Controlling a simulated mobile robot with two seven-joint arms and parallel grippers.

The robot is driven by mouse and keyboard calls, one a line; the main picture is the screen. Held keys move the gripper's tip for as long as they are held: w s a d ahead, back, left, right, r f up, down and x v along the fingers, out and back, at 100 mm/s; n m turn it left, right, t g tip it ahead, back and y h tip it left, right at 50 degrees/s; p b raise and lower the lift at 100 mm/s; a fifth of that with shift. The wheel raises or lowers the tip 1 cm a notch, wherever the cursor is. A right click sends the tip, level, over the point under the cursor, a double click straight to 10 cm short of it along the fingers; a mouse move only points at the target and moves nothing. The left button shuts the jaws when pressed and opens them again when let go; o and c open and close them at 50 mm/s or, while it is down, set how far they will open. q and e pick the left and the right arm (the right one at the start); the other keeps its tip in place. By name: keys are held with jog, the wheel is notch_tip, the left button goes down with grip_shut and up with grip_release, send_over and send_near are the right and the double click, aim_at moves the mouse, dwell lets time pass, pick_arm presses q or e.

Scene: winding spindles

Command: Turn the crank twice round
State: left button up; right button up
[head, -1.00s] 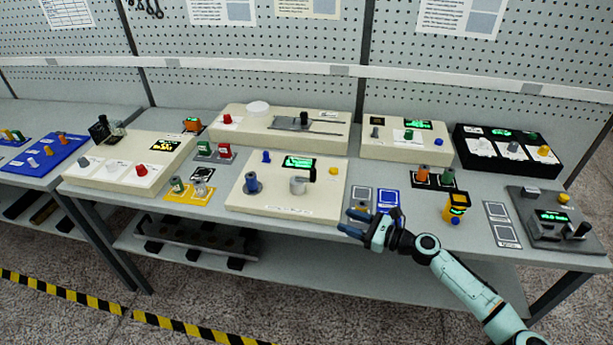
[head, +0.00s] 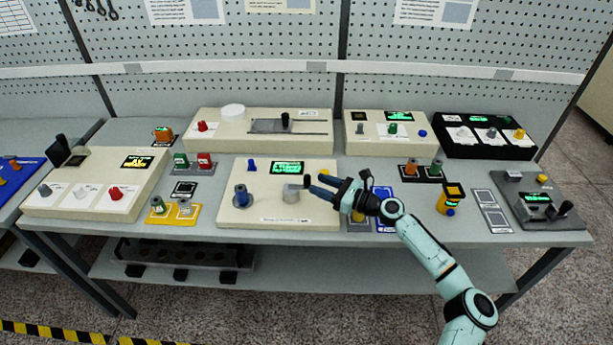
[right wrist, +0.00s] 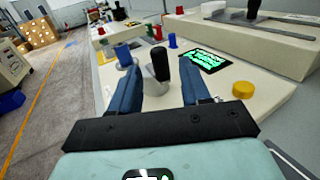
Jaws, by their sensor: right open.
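The crank is a grey hub (head: 291,193) with an upright black handle (head: 307,181) on a cream box (head: 265,215). In the right wrist view the black handle (right wrist: 160,64) rises from the grey crank (right wrist: 155,92), between and just beyond my blue fingers. My right gripper (head: 315,184) is open and reaches in from the right at the handle. In the right wrist view the open jaws (right wrist: 162,78) have a finger on each side of the handle, with no clear contact. My left gripper is not in view.
The same box carries a blue spool (head: 241,197), a blue knob (head: 252,165), a green-lit display (head: 288,168) and a yellow button (right wrist: 243,90). A long cream box with a slider (head: 285,121) stands behind. An orange-yellow device (head: 451,199) stands to the right.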

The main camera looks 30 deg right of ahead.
aim_at(307, 180)
jog(key=p+x, duration=0.1)
jog(key=x, duration=0.3)
jog(key=shift+w+a+r, duration=0.1)
jog(key=shift+w+r, duration=0.05)
jog(key=shift+w, duration=0.1)
jog(key=shift+w+a, duration=0.25)
jog(key=shift+w, duration=0.15)
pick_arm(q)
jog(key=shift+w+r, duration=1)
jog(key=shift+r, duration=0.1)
pick_arm(e)
jog(key=shift+s, duration=0.1)
